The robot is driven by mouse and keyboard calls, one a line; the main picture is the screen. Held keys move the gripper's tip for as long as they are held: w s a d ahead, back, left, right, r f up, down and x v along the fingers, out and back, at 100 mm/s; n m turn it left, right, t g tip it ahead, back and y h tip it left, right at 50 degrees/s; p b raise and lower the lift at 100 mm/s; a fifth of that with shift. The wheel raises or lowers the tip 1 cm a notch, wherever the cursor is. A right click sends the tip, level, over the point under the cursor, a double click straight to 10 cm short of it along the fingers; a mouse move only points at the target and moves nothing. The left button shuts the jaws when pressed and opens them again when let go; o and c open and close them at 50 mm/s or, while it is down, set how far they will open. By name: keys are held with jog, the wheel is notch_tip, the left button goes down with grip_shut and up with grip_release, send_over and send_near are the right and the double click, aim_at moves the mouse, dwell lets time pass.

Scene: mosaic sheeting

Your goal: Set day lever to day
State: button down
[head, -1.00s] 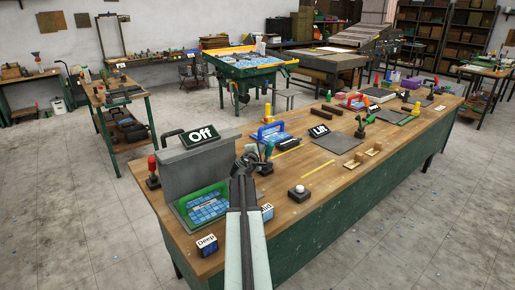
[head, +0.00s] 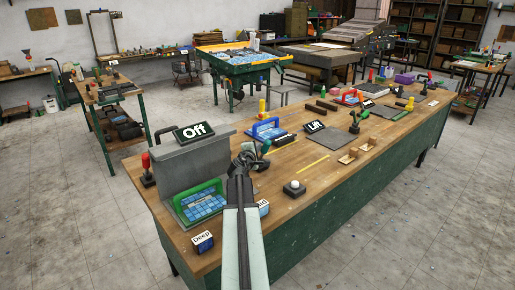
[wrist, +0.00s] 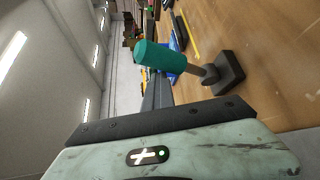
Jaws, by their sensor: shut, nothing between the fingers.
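No lever in view carries a readable "day" label. A lever with a teal handle (wrist: 160,57) and a dark square base (wrist: 224,72) stands on the wooden bench in the wrist view; its handle overlaps my gripper (wrist: 156,88) there. In the head view the teal handle (head: 265,147) shows just right of my gripper (head: 244,160), partly hidden by it. My gripper is shut and empty, close to this lever; I cannot tell whether they touch.
A "Deep" block (head: 203,242) sits at the front edge. A white button (head: 294,187) and a "Lift" sign (head: 315,126) are to the right.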

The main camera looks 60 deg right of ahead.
jog(key=p+v, duration=0.1)
jog(key=v, duration=0.6)
jog(key=shift+a, duration=0.35)
jog(key=shift+r, duration=0.15)
